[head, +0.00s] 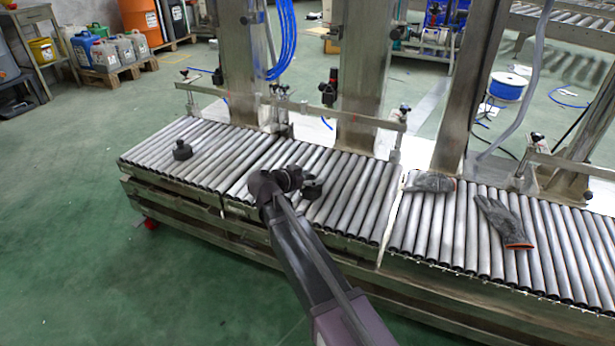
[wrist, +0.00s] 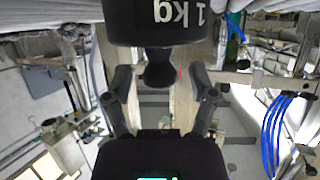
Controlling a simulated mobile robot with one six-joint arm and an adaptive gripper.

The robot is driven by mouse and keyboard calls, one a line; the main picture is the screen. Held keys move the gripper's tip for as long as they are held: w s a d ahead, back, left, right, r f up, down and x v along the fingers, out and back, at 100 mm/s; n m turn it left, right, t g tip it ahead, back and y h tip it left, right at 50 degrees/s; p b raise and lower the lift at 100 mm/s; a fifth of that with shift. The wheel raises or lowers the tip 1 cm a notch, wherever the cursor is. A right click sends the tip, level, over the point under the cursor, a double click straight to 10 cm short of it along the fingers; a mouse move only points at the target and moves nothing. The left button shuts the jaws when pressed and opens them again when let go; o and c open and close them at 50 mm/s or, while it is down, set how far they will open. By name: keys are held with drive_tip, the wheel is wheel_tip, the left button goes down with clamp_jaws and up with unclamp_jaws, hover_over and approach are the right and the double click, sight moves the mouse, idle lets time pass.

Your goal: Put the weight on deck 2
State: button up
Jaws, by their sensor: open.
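A black weight (head: 313,189) stands on the middle stretch of the roller conveyor (head: 345,205) in the head view, right at the end of my arm. The wrist view shows a black weight marked "1 kg" (wrist: 160,25) with a narrow neck and knob (wrist: 160,72). My gripper (wrist: 160,82) is open, with one finger on each side of the knob and visible gaps between. In the head view my gripper (head: 297,180) partly hides the weight. A second black weight (head: 183,150) stands on the left stretch of rollers. No deck number is readable.
Two grey gloves lie on the right stretch of rollers, one crumpled (head: 430,182) and one flat (head: 503,222). Metal posts (head: 367,75) and a low rail stand along the far side. Bare rollers show between the two weights.

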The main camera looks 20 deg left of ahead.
drive_tip(key=p+v, duration=0.4)
drive_tip(key=v, duration=0.7)
drive_tip(key=shift+s+r, duration=0.25)
drive_tip(key=shift+s, duration=0.1)
